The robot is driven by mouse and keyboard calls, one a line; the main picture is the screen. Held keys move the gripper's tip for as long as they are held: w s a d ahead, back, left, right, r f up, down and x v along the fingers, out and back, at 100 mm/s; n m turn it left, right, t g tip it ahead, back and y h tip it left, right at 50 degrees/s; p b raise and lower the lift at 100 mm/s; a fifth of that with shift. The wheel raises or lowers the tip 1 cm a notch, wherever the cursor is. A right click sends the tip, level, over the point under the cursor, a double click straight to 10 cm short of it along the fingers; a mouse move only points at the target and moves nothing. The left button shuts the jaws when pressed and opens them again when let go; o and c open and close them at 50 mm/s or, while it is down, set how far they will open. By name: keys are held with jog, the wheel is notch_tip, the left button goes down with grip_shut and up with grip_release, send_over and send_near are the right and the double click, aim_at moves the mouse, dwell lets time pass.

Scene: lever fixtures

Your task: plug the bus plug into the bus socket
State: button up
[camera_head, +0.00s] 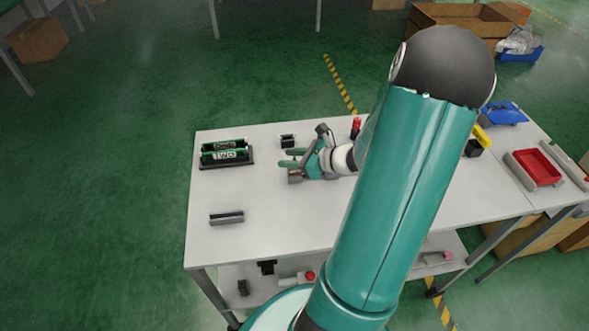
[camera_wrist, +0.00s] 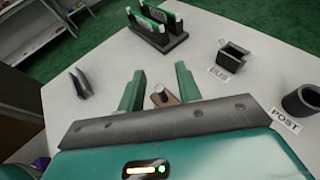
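My gripper (camera_head: 287,158) is low over the table. In the wrist view my gripper (camera_wrist: 160,85) has its two green fingers wide apart, with nothing clamped between them. A small brown block with a light round end shows between the fingers in the wrist view (camera_wrist: 163,96) and just below them in the head view (camera_head: 294,176). It may be the bus plug; I see no label on it. The bus socket, an open black box (camera_wrist: 235,54) with a "BUS" label, stands ahead and to the right in the wrist view. It also shows in the head view (camera_head: 287,141).
A dark slotted bar (camera_head: 226,217) lies nearer the table's front. A black cylinder (camera_wrist: 302,101) stands by a "POST" label at the right. The white table (camera_head: 270,210) has bare room around the bar.

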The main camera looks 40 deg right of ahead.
jog(key=shift+w+a+f, duration=0.1)
jog(key=shift+w, duration=0.2)
grip_shut()
